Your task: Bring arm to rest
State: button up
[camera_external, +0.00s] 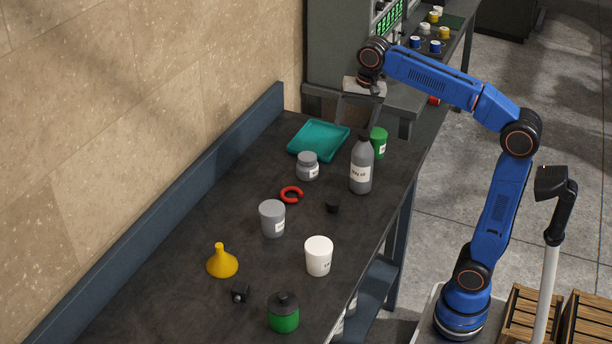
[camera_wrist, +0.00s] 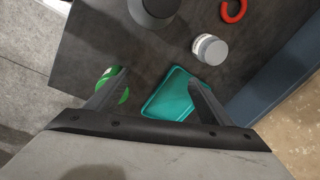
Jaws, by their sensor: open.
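My blue arm is raised over the far end of the dark workbench (camera_external: 185,265), bent at the elbow. My gripper (camera_external: 357,120) hangs from it, pointing down, above the bench near the teal tray (camera_external: 319,140). In the wrist view my gripper (camera_wrist: 156,76) has its two fingers spread apart with nothing between them. The tray (camera_wrist: 168,98) shows below and partly behind the right finger. A green container (camera_wrist: 108,78) shows partly behind the left finger. The gripper seems clear of both.
A grey bottle (camera_external: 361,172), green container (camera_external: 379,143), grey jar (camera_external: 307,167) and red ring (camera_external: 291,194) stand or lie nearby. Cups, a yellow funnel (camera_external: 222,263) and a green-bodied jar (camera_external: 283,317) are nearer the front. A grey machine (camera_external: 340,45) stands behind the gripper.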

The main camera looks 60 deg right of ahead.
jog(key=s+d+f+n+t, duration=0.1)
jog(key=s+d+f+n, duration=0.2)
jog(key=s, duration=0.4)
jog(key=s+d+f+n+t, duration=0.1)
jog(key=s+d+f+n, duration=0.15)
jog(key=s, duration=0.45)
jog(key=s+d+f+n+t+h, duration=0.15)
jog(key=s+f+n, duration=0.45)
jog(key=s+f, duration=0.6)
jog(key=a+f, duration=0.3)
jog(key=f, duration=0.3)
jog(key=a+f+n+y, duration=0.1)
jog(key=a+f, duration=0.2)
jog(key=f, duration=0.4)
jog(key=shift+a+g, duration=0.25)
jog(key=shift+g, duration=0.2)
jog(key=o, duration=0.6)
